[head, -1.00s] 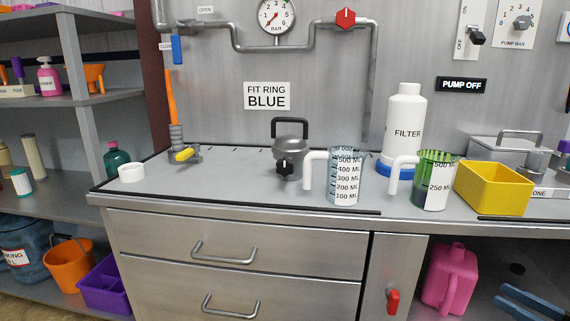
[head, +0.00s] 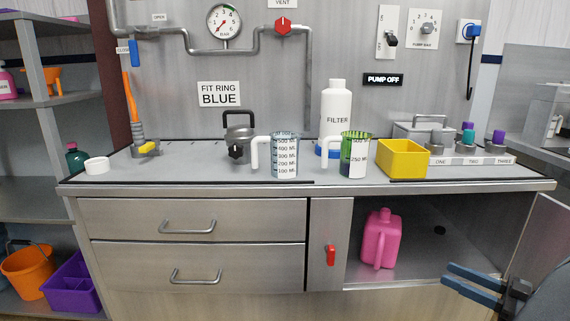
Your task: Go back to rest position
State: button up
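My gripper (head: 447,279) shows at the lower right in the head view, in front of the open cabinet bay. Its two blue fingers point left and stand apart, with nothing seen between them. The pink jug (head: 381,239) stands upright on the floor of the open bay, to the left of my gripper and apart from it. On the counter (head: 200,172) stand a clear measuring jug (head: 285,158) and a green measuring jug (head: 354,156), both with white handles on the left.
A yellow bin (head: 403,159) and a white filter bottle (head: 336,112) stand on the counter. Numbered holders (head: 473,160) are at its right. The open cabinet door (head: 550,235) is beside my arm. An orange bucket (head: 28,270) and purple caddy (head: 72,284) are lower left.

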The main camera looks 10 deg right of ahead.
jog(key=shift+s+d, duration=0.1)
jog(key=shift+s, duration=0.3)
dwell(0.5)
